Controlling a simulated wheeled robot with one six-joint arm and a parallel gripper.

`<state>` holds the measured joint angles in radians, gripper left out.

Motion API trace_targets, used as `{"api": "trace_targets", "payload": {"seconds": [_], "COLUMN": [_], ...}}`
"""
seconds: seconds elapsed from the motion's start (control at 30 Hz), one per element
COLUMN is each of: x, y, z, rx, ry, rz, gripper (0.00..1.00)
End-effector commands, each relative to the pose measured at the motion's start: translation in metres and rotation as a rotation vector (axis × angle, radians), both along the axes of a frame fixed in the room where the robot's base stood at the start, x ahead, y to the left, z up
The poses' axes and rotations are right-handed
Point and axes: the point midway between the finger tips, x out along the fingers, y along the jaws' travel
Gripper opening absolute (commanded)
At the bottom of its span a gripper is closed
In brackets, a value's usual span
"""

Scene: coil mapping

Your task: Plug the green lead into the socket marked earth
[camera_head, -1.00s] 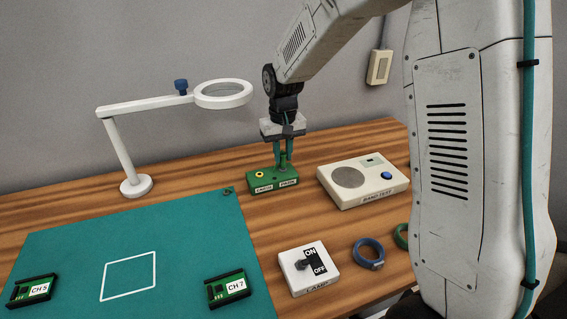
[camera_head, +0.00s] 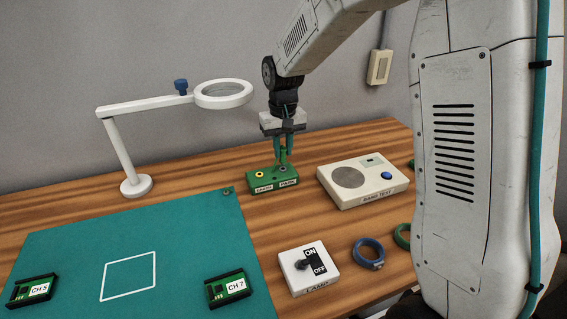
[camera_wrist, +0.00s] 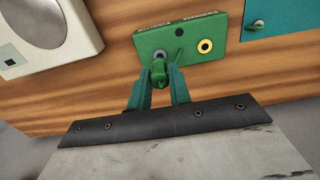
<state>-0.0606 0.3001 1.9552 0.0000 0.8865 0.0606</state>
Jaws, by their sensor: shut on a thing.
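A green block (camera_head: 259,186) stands on the wooden table, with a label on its front that seems to read EARTH at left and PARK at right. The yellow-ringed earth socket (camera_head: 259,174) is on its left half; in the wrist view the socket (camera_wrist: 205,46) is uncovered and empty. My gripper (camera_head: 284,152) points down over the right, PARK half. It is shut on the green lead's plug (camera_wrist: 158,72), which sits between the fingertips. The plug's lower end is over the block; I cannot tell whether it is clear of the surface.
A teal mat (camera_head: 190,230) lies left of the block, a cream tester (camera_head: 340,195) with a round pad to the right. A white magnifier (camera_head: 135,186) stands behind the mat. A lamp switch box (camera_head: 300,280) and blue ring (camera_head: 368,246) are in front.

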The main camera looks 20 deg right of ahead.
Motion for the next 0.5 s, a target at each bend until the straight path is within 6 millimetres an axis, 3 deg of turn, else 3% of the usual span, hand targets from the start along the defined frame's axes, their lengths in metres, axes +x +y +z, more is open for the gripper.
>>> {"api": "trace_targets", "payload": {"seconds": [0.5], "x": [0.0], "y": [0.0], "z": [0.033], "rx": [0.0], "ry": [-0.001], "rz": [0.0], "gripper": [0.0]}}
